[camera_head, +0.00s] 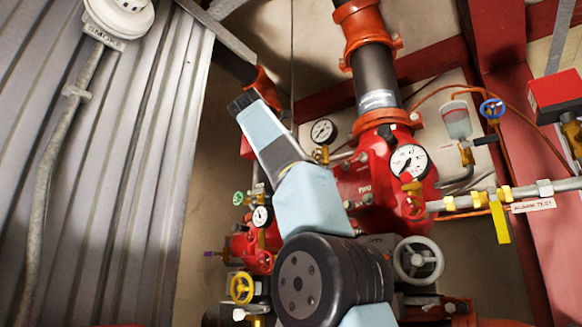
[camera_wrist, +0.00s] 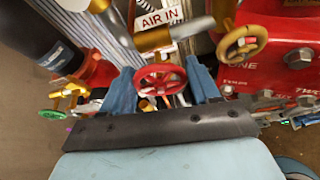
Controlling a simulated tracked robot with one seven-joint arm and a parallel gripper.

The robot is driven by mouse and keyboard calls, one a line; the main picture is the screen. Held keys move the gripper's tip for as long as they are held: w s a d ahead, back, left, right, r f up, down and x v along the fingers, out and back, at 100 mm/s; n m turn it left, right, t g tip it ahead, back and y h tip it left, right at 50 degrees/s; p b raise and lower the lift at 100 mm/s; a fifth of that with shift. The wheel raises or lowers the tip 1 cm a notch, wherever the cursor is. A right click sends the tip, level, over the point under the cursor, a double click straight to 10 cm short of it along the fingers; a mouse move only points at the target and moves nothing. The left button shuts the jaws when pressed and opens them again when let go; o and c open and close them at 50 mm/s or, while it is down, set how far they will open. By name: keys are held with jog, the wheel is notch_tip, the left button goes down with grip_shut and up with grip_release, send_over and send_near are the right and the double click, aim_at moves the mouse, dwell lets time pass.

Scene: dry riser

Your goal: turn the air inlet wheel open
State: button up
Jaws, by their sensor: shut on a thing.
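The red handwheel (camera_wrist: 160,80) is in the middle of the wrist view, just below a white "AIR IN" label (camera_wrist: 161,17). My gripper (camera_wrist: 162,82) has one blue finger on each side of this wheel and is shut on it. The contact points at the rim are partly hidden by the fingers and the dark gripper body. In the head view my arm stands in front of the pipework, and I cannot make out the fingers or this wheel there.
A brass wheel (camera_wrist: 243,41) is close at upper right in the wrist view, by a red housing (camera_wrist: 288,65). The head view shows a grey wheel (camera_head: 418,261), a yellow wheel (camera_head: 241,288), a blue wheel (camera_head: 492,108) and a corrugated wall (camera_head: 120,170) at left.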

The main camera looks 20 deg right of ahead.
jog(key=shift+r, duration=0.15)
dwell(0.5)
jog(key=o, duration=0.9)
jog(key=shift+n, duration=0.3)
jog(key=shift+c, duration=0.2)
jog(key=shift+o, duration=0.8)
jog(key=s+a, duration=0.8)
jog(key=a, duration=0.2)
jog(key=shift+a, duration=0.2)
